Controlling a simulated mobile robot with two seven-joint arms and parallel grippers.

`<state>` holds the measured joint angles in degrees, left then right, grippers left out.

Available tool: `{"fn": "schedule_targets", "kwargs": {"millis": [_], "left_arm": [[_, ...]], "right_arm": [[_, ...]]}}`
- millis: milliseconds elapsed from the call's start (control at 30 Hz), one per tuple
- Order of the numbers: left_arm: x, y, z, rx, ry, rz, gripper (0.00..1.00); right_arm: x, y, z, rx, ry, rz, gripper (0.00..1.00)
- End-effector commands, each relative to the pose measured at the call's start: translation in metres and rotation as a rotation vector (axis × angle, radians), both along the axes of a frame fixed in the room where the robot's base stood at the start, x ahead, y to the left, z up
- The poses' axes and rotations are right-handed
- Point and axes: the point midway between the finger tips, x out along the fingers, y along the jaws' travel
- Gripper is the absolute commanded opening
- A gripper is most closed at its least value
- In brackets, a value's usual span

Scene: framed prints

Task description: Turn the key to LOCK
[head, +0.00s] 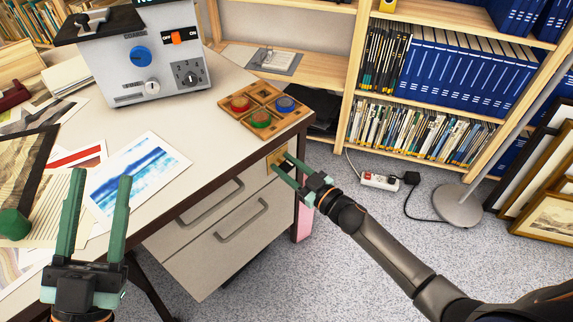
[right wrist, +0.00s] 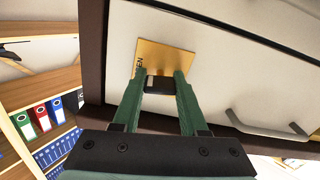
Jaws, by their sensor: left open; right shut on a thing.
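A brass lock plate (head: 276,156) sits on the drawer cabinet's front, near its top right corner under the desk top. In the right wrist view the same plate (right wrist: 164,60) carries small dark lettering, only partly visible. My right gripper (head: 284,163) is at the plate, its fingers shut on the dark key (right wrist: 159,84) there. The key's slot and most lettering are hidden by the fingers and key. My left gripper (head: 98,178) is open and empty, pointing up over the desk's left front part.
The drawer cabinet (head: 240,226) has two bar handles. On the desk stand a grey control box (head: 150,65) and a wooden tray (head: 258,94) with coloured knobs. Prints (head: 135,172) lie at left. Shelves, a power strip (head: 381,182) and a lamp base (head: 459,206) are to the right.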

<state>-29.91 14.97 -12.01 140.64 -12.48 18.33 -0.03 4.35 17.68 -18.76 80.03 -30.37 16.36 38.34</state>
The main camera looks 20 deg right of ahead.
Motion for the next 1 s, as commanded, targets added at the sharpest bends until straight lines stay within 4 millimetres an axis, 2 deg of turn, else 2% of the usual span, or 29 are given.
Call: {"fn": "schedule_targets", "kwargs": {"millis": [300, 600, 767, 1000], "left_arm": [[0.009, 0.002, -0.015, -0.002, 0.077, 0.015, 0.50], [0.009, 0.002, -0.020, -0.002, 0.081, 0.016, 0.50], [0.004, 0.001, -0.013, -0.003, 0.045, 0.009, 0.50], [-0.009, -0.001, 0.010, -0.010, -0.060, -0.008, 0.50]], "right_arm": [[0.000, 0.000, 0.000, -0.256, -0.130, 0.000, 0.00], [0.000, 0.000, -0.001, -0.511, -0.260, 0.000, 0.00], [0.000, 0.001, -0.001, -0.646, -0.329, 0.000, 0.00], [0.000, 0.000, -0.001, -0.850, -0.433, -0.001, 0.00]]}}
